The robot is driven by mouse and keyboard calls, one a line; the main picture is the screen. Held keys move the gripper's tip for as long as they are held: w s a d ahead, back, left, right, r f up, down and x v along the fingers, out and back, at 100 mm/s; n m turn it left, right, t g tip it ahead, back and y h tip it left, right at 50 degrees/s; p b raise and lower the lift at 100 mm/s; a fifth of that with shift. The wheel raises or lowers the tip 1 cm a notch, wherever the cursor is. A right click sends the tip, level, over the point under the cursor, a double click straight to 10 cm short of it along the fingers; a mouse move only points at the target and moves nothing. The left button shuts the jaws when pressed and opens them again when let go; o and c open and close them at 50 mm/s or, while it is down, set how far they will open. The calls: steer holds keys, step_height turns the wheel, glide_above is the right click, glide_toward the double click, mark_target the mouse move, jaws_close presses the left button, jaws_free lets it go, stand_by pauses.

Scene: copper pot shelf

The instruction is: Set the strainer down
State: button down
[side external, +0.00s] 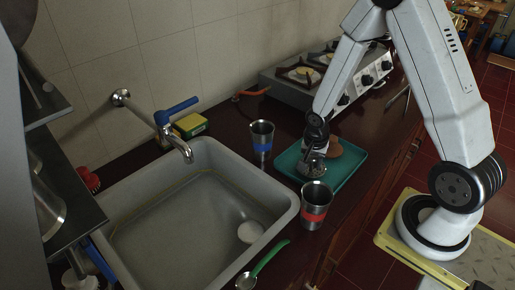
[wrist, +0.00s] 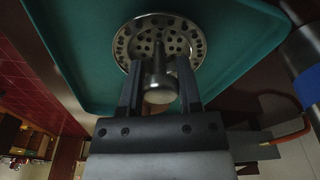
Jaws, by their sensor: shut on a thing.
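The strainer (wrist: 188,40) is a round, perforated metal disc with a central knob. In the wrist view my gripper (wrist: 159,68) has one finger on each side of the knob, shut on it. The disc is over the teal tray (wrist: 75,50); I cannot tell whether it touches. In the side view my gripper (side external: 315,150) points down at the left part of the tray (side external: 345,180), with the strainer (side external: 312,169) under it, small and partly hidden.
A brown round item (side external: 334,151) lies on the tray. A blue-banded metal cup (side external: 262,143) stands behind-left and a red-banded cup (side external: 315,208) in front. The sink (side external: 180,220) with its blue-handled tap is left. A green-handled ladle (side external: 265,262) lies at the counter's front; a stove (side external: 300,90) is behind.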

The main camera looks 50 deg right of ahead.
mark_target(312, 160)
steer(key=shift+c, duration=1.4)
jaws_free()
steer(key=shift+r, duration=0.15)
step_height(312, 160, up, 12)
steer(key=a, duration=0.1)
steer(key=shift+s+a, duration=0.2)
steer(key=shift+s, duration=0.05)
steer(key=s+a+r+n+t+y, duration=0.1)
steer(key=s+a+n, duration=0.4)
steer(key=a+n, duration=0.5)
steer(key=shift+n+t, duration=0.5)
steer(key=shift+n, duration=1.3)
steer(key=shift+w, duration=0.1)
